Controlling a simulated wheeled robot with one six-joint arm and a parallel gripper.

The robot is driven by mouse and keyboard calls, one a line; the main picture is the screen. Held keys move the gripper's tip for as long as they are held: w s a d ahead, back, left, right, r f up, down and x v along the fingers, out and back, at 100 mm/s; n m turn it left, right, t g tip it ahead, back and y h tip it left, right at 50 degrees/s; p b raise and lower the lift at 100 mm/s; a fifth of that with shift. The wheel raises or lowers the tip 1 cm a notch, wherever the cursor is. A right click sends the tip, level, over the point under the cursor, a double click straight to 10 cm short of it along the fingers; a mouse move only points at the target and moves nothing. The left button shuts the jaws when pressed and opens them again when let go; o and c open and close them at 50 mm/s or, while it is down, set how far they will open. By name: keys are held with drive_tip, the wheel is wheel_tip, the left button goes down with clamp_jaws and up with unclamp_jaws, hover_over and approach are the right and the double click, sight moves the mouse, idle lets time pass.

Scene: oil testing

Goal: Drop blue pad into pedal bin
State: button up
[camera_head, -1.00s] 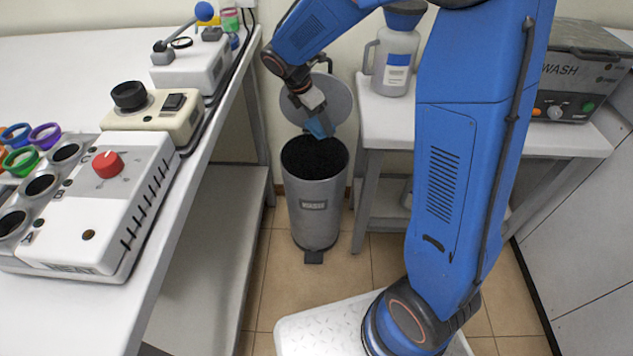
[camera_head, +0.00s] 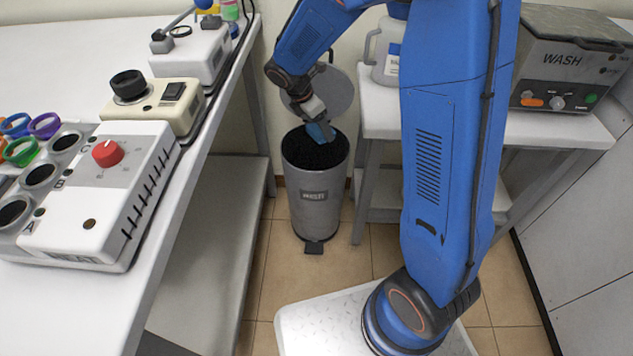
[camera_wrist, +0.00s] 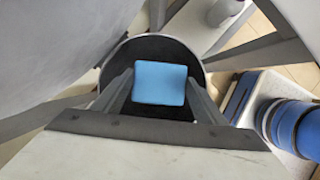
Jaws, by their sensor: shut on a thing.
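The blue pad (camera_wrist: 160,83) is held between the two fingers of my gripper (camera_wrist: 160,100) in the wrist view, above the dark round opening of the pedal bin. In the head view the blue pad (camera_head: 318,131) shows at the tip of my gripper (camera_head: 322,128), over the mouth of the bin. The pedal bin (camera_head: 316,200) is a grey cylinder on the floor with a dark inside. Its round lid (camera_head: 335,92) stands open behind the mouth. The pedal (camera_head: 314,248) is at its front foot. How far the pad is above the rim is hard to tell.
A white bench (camera_head: 190,190) with a heater block (camera_head: 110,190) and a cream device (camera_head: 150,105) stands left of the bin. A side table (camera_head: 385,115) with a white jug (camera_head: 388,60) and the WASH unit (camera_head: 565,60) stands to the right.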

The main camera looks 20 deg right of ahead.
drive_tip(key=o, duration=1.1)
drive_tip(key=shift+r, duration=0.1)
drive_tip(key=v, duration=1.7)
drive_tip(key=shift+s+a, duration=0.1)
drive_tip(key=shift+s, duration=0.05)
